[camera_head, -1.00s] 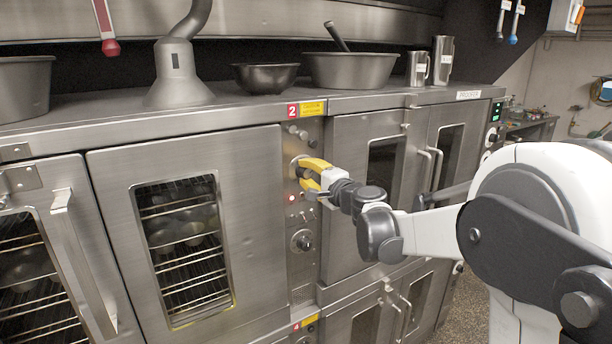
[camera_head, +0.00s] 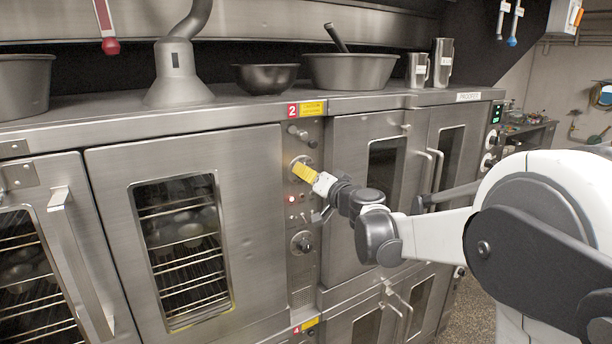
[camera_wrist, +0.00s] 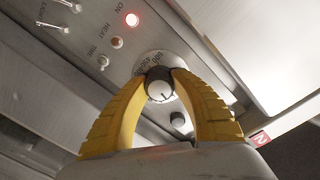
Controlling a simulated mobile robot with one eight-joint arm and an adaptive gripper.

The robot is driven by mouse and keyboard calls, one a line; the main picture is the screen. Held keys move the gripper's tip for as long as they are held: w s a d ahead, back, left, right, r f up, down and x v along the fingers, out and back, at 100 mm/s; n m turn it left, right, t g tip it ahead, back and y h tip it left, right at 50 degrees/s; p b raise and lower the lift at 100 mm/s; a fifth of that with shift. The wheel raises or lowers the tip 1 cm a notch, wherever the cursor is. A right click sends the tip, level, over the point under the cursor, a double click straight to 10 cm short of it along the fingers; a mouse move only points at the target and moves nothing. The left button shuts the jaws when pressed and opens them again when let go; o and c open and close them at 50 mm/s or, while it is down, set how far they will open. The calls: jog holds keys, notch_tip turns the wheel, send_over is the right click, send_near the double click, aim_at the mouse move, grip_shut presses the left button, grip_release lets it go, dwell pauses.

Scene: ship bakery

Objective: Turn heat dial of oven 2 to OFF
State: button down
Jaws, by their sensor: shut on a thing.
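The heat dial (camera_wrist: 160,88) of oven 2 is a round knob with a pale face and a dark pointer line, on a numbered scale plate. My gripper (camera_wrist: 160,80) has its two yellow fingers closed on the dial from both sides in the wrist view. In the head view my gripper (camera_head: 303,172) is at the upper part of the oven 2 control panel (camera_head: 304,262) and hides most of the dial. The red "2" label (camera_head: 293,110) sits above. I cannot read which mark the pointer faces.
A red lamp (camera_wrist: 132,20) by "ON" is lit; the lamp (camera_wrist: 116,42) by "HEAT" looks unlit. Another knob (camera_wrist: 178,120) is close to my fingers. A lower dial (camera_head: 301,241) is below my gripper. Oven doors (camera_head: 110,200) flank the panel. Bowls (camera_head: 266,78) stand on top.

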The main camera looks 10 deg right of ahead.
jog(key=shift+n, duration=0.8)
jog(key=c, duration=1)
grip_release()
jog(key=v, duration=1.2)
